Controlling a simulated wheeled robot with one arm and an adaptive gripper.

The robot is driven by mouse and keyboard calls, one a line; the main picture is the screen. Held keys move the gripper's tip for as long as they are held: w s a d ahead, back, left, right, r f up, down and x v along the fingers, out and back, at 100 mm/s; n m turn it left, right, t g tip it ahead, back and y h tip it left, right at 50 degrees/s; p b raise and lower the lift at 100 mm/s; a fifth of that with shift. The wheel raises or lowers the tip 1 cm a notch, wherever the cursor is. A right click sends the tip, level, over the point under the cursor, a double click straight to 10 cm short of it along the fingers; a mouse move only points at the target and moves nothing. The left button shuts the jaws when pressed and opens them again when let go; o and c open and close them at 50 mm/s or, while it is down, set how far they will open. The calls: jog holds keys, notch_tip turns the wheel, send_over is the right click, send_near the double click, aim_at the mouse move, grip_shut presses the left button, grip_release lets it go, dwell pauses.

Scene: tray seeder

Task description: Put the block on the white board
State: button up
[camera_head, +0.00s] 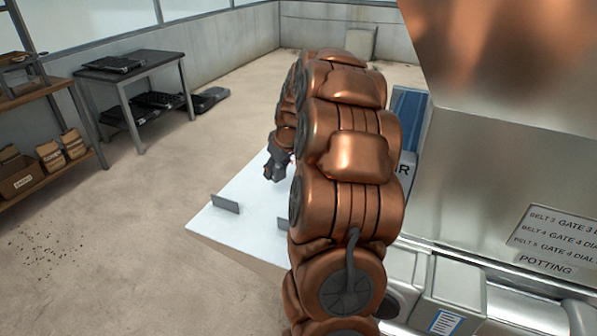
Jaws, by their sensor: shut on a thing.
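The white board (215,221) is a flat white surface left of my copper arm. Two small grey upright plates stand on it, one near its left corner (225,203) and one partly behind my arm (283,223). My gripper (274,171) is dark grey, points down and is over the far part of the white board. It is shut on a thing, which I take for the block. The block is too small and dark to make out apart from the fingers. Whether it touches the board I cannot tell.
My arm hides the board's right part. A steel machine with a label panel (553,240) fills the right side. A grey table (130,65) with black trays and a wooden shelf (40,95) stand at left.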

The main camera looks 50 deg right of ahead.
aim_at(284, 200)
jog(key=shift+s+d+f, duration=0.1)
jog(key=shift+s+d, duration=0.6)
jog(key=shift+d, duration=0.35)
jog(key=shift+d+f+p, duration=0.1)
jog(key=shift+f+p, duration=1)
jog(key=shift+f, duration=3.9)
jog(key=shift+f, duration=0.2)
jog(key=o, duration=1.2)
jog(key=shift+r, duration=0.1)
